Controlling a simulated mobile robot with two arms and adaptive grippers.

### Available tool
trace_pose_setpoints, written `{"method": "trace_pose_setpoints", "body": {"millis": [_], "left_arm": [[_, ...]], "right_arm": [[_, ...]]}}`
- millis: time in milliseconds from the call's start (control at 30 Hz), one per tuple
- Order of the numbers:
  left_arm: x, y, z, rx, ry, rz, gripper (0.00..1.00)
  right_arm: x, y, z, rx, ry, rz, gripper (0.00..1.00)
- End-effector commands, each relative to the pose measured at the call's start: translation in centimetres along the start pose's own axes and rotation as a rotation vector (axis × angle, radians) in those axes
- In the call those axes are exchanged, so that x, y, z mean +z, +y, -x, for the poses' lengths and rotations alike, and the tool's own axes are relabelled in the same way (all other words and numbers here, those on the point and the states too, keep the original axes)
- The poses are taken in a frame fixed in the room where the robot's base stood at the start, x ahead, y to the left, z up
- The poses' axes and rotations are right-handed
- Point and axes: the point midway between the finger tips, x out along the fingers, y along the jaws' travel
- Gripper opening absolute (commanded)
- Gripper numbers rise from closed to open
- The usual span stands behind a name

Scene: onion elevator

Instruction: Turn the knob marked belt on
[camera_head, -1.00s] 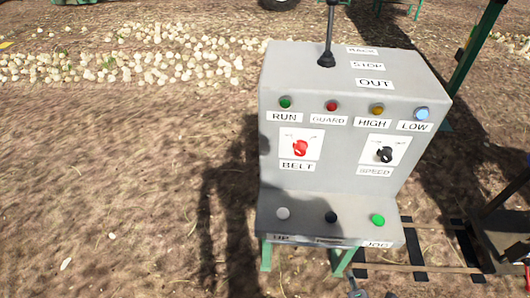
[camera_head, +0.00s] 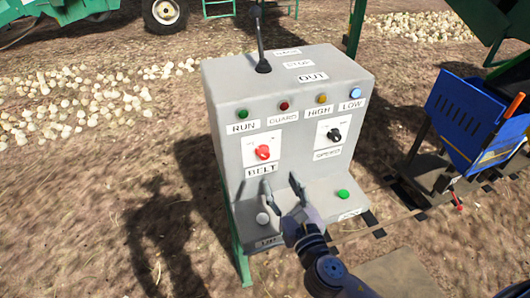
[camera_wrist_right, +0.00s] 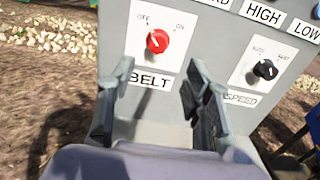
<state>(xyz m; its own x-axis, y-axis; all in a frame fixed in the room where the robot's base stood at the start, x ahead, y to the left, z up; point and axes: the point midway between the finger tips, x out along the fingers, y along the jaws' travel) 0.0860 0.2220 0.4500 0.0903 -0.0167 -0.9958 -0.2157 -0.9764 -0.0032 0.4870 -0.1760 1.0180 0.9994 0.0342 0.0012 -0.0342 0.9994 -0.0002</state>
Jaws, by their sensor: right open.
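The red belt knob (camera_head: 263,152) sits on a white plate above the BELT label (camera_head: 261,171), on the front of a grey control box (camera_head: 285,85). In the right wrist view the red knob (camera_wrist_right: 158,41) has OFF at its upper left and ON at its upper right. Its pale mark seems to lean toward OFF. My right gripper (camera_head: 281,187) is open and empty, below and in front of the knob, not touching it. Its two fingers (camera_wrist_right: 150,88) frame the space under the BELT label in the wrist view. My left gripper is out of view.
A black speed knob (camera_head: 334,135) is right of the belt knob. A black lever (camera_head: 260,45) stands on top. Lamps line the upper front. A blue bin (camera_head: 462,120) stands at right.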

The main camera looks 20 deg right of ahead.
Motion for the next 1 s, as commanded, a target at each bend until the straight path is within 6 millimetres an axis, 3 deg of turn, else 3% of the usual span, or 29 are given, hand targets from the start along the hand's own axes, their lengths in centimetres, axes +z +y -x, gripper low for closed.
{"method": "trace_pose_setpoints", "body": {"millis": [300, 500, 700, 1000], "left_arm": [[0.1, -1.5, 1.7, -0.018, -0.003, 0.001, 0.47], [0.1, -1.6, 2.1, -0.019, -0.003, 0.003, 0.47], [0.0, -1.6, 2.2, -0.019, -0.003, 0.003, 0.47], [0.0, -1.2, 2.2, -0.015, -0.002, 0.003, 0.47]], "right_arm": [[0.2, 0.0, -7.1, -0.002, -0.001, -0.001, 0.46], [0.1, 0.0, -10.1, -0.001, 0.000, -0.002, 0.46], [-0.1, 0.0, -11.4, -0.001, 0.002, -0.002, 0.46], [-0.1, 0.0, -11.5, 0.000, 0.001, -0.002, 0.45]]}}
